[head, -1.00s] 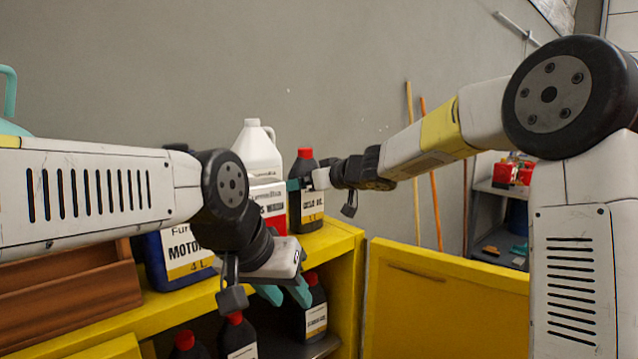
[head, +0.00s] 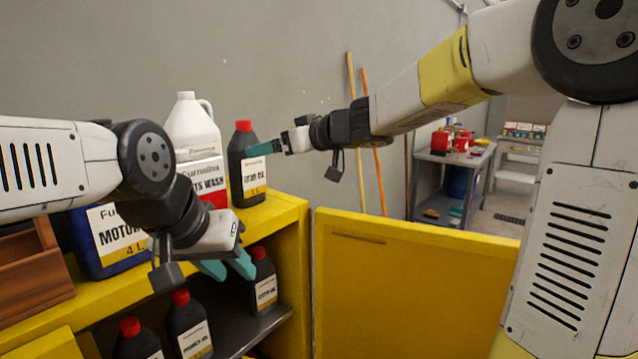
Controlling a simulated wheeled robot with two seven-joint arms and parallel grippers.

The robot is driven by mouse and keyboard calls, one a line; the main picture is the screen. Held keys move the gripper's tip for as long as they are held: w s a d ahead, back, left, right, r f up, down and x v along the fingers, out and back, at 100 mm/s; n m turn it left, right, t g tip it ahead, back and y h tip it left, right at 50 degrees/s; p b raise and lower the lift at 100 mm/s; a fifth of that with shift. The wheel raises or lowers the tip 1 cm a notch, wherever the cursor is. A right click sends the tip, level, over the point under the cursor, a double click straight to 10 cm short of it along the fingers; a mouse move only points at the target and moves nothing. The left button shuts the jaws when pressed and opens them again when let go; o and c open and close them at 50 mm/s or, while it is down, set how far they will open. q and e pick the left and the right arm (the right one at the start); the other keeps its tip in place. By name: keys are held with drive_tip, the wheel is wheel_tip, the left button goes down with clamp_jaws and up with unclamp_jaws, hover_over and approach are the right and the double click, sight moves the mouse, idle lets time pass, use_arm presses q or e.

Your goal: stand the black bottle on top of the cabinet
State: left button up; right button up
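A black bottle (head: 236,178) with a red cap and white-and-yellow label stands upright on top of the yellow cabinet (head: 285,212), near its right end. My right gripper (head: 255,149) comes in from the right at the bottle's upper half. One teal finger overlaps the bottle's right side; the other finger is hidden. The palm is clear of the bottle, and the gripper looks open. My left gripper (head: 228,268) is open and empty in front of the cabinet's opening, its teal fingers spread and pointing down to the right, just left of a shelf bottle in the picture.
Similar black bottles (head: 263,290) (head: 187,330) stand on the shelf inside. The yellow door (head: 420,290) stands open to the right.

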drive_tip(key=s+d+m+t+h, duration=0.2)
drive_tip(key=d+m+h, duration=0.25)
drive_tip(key=d, duration=0.55)
drive_tip(key=s+d+m+t+h, duration=0.25)
drive_tip(key=d+h, duration=0.25)
drive_tip(key=d, duration=0.5)
drive_tip(key=s+d+f+m+g, duration=0.1)
drive_tip(key=s+d+f+g, duration=0.1)
drive_tip(key=s, duration=0.5)
drive_tip(key=s+d+f+m+g+h, duration=0.1)
drive_tip(key=s+d+f+g, duration=0.2)
drive_tip(key=s+f, duration=0.4)
drive_tip(key=shift+d+f+m, duration=0.2)
drive_tip(key=shift+d+m, duration=0.2)
drive_tip(key=shift+d, duration=0.4)
drive_tip(key=s+f, duration=0.1)
drive_tip(key=s, duration=0.1)
drive_tip(key=s+a+f+g, duration=0.1)
drive_tip(key=s, duration=0.2)
drive_tip(key=s+a+f+g+y, duration=0.1)
drive_tip(key=s+f, duration=0.1)
drive_tip(key=shift+s+a, duration=0.25)
drive_tip(key=shift+s, duration=0.1)
drive_tip(key=shift+c, duration=0.2)
